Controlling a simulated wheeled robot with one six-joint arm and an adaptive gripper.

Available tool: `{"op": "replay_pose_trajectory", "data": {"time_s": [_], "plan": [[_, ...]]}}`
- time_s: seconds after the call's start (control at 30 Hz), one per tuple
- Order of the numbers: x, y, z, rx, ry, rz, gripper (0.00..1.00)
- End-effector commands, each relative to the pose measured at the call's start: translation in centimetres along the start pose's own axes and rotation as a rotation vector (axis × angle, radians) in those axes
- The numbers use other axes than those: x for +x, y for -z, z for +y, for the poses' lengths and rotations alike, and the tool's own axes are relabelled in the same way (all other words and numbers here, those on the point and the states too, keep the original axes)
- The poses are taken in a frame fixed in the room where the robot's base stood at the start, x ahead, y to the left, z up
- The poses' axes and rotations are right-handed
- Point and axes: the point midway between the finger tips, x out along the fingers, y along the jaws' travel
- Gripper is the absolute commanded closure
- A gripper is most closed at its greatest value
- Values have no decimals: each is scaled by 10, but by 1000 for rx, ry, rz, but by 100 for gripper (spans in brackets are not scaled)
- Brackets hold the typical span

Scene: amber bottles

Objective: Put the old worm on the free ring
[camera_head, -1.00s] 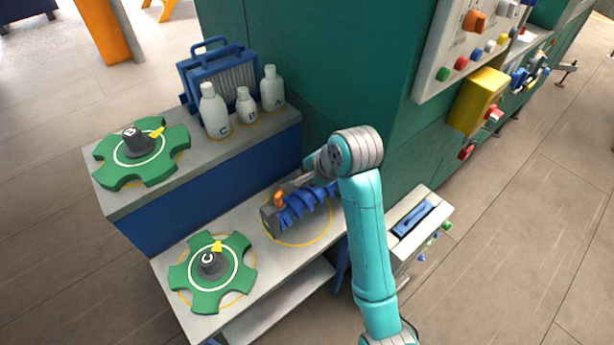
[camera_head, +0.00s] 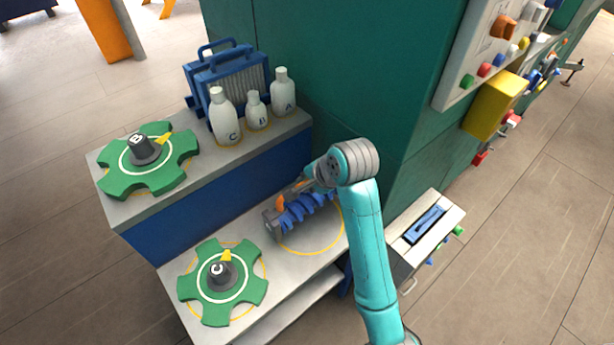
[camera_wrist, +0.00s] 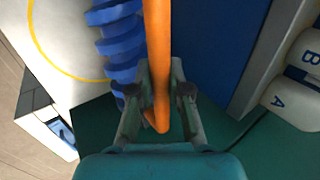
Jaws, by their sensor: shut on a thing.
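The worm (camera_head: 305,211) is a blue screw with a grey end block and an orange bar (camera_wrist: 157,50). My gripper (camera_wrist: 160,97) is shut on the orange bar; in the head view the gripper (camera_head: 316,181) is partly hidden by my wrist. The worm appears raised a little, over the back left part of a yellow ring (camera_head: 323,252) on the lower grey shelf. In the wrist view the worm (camera_wrist: 121,42) lies left of the bar, and the ring (camera_wrist: 62,72) shows beside it. No other empty ring is clearly in view.
A green star wheel marked C (camera_head: 207,306) sits on the lower shelf, another marked B (camera_head: 170,178) on the upper shelf (camera_head: 213,168). Bottles C (camera_head: 224,118), B (camera_head: 256,112) and A (camera_head: 284,95) stand before a blue-framed filter (camera_head: 240,72). A green cabinet wall (camera_head: 340,80) rises behind.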

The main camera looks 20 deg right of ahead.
Motion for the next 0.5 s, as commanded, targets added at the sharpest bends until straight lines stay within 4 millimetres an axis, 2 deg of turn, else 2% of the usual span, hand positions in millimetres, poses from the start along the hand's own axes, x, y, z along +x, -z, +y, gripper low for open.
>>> {"op": "replay_pose_trajectory", "data": {"time_s": [0.5], "plan": [[29,0,19,0,2,0,100]]}}
